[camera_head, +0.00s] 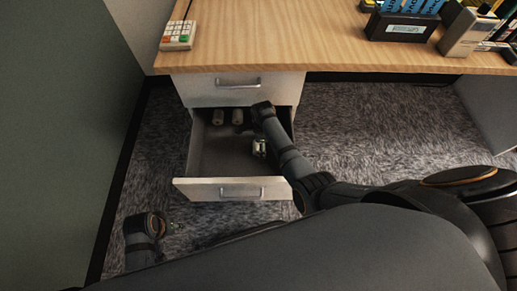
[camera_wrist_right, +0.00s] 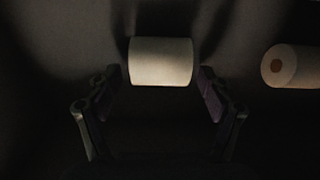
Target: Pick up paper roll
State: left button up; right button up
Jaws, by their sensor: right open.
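A second paper roll (camera_wrist_right: 293,66) lies to the right, outside the fingers. My left gripper (camera_head: 174,227) is low at the left, its fingers too small to judge.
A closed upper drawer (camera_head: 235,92) and the wooden desktop (camera_head: 290,40) lie above the open drawer. A keypad device (camera_head: 178,35) stands on the desk. A grey partition (camera_head: 60,130) is at the left. Carpet (camera_head: 380,125) is clear on the right.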

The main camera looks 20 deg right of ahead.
jog(key=c, duration=1.3)
jog(key=shift+o, duration=0.2)
